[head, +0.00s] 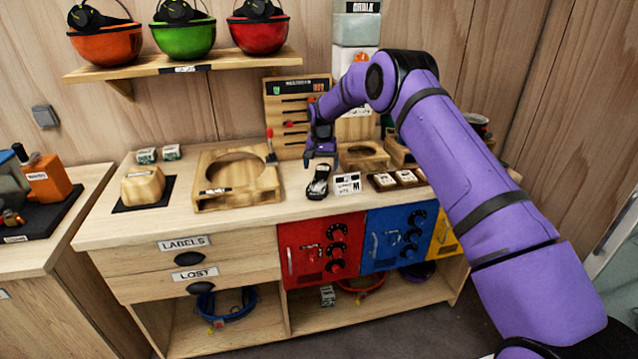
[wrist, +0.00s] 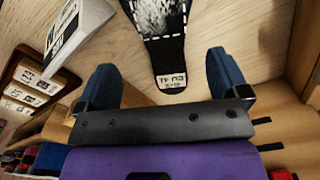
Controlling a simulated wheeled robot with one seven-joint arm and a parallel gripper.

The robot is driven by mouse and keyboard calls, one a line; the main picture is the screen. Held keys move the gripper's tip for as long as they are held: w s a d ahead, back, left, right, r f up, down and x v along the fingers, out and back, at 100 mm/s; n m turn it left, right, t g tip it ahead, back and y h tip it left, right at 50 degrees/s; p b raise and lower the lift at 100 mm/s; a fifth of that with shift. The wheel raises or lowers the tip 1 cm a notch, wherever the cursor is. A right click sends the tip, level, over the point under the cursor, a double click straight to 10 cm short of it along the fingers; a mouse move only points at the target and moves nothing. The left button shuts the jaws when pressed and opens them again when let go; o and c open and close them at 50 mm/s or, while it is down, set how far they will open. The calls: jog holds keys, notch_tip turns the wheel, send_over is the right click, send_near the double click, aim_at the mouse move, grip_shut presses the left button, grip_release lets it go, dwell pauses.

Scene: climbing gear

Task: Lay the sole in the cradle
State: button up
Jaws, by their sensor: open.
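The sole (head: 318,181) is black with a speckled white patch and lies flat on the bench. In the wrist view the sole (wrist: 163,52) shows its narrow end, with a white size label, between and beyond my fingers. My gripper (head: 321,160) is above the bench just behind the sole, pointing down. A wooden holder with a large round recess (head: 262,187) stands left of the sole. A smaller recessed wooden block (head: 380,153) stands behind right. I cannot tell which is the cradle.
A white label card (head: 347,184) stands close right of the sole, with small tagged wooden tiles (head: 398,179) beyond. A slotted wooden board (head: 275,105) rises behind my gripper. A wooden block (head: 146,186) sits on a black mat at left.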

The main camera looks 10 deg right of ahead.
aim_at(320, 180)
jog(key=f, duration=0.5)
jog(key=shift+a+f, duration=0.25)
jog(key=shift+f, duration=0.05)
jog(key=shift+r, duration=0.1)
jog(key=c, duration=1.2)
